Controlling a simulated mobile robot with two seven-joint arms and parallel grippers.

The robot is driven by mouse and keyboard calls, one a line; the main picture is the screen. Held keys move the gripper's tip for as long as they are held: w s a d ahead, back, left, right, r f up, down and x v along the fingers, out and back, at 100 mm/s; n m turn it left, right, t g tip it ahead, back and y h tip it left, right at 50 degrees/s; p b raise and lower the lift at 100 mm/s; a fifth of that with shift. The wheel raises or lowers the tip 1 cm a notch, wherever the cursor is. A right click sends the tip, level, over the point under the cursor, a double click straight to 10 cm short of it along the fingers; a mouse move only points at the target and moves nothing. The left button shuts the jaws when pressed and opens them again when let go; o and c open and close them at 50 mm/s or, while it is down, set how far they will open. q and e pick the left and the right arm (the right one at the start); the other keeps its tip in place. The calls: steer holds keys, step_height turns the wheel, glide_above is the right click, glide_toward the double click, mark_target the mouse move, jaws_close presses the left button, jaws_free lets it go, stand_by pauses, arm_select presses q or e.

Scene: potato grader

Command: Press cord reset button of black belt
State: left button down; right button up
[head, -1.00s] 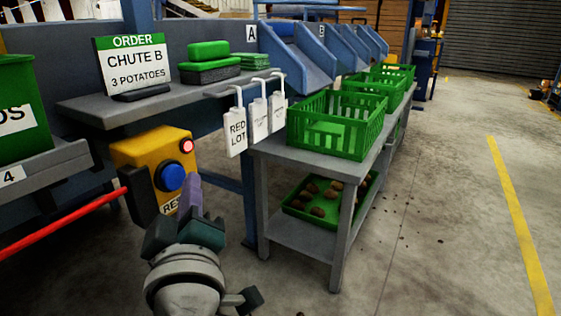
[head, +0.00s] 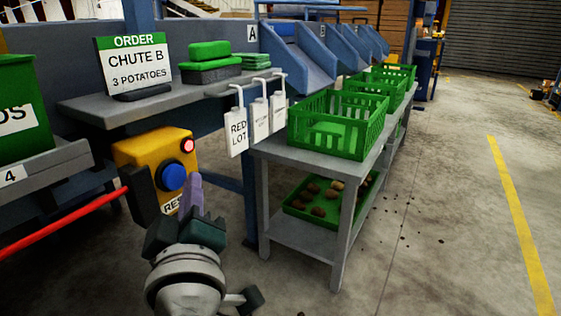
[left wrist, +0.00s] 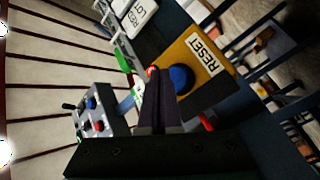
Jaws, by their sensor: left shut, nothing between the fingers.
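A yellow box (head: 150,152) carries a round blue button (head: 172,177), a lit red lamp (head: 187,145) and a label that is partly hidden behind my gripper. In the left wrist view the label reads RESET (left wrist: 206,54) beside the blue button (left wrist: 181,79). A red cord (head: 70,217) runs to a black part at the box's left side. My left gripper (head: 191,184) is shut and empty, with its fingertips in front of the box, just right of and below the button. I cannot tell whether they touch the box. My right gripper is not in view.
A grey shelf (head: 90,112) above the box holds an order sign (head: 131,62). White tags (head: 236,128) hang to the right. A grey table (head: 300,158) with green crates (head: 335,140) stands right of my arm.

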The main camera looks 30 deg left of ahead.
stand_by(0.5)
arm_select(q)
steer(key=shift+a, duration=0.45)
steer(key=shift+a+p, duration=0.35)
steer(key=shift+a, duration=0.15)
stand_by(0.6)
stand_by(0.4)
steer(key=shift+d, duration=0.9)
steer(key=d, duration=0.5)
steer(key=shift+s, duration=0.2)
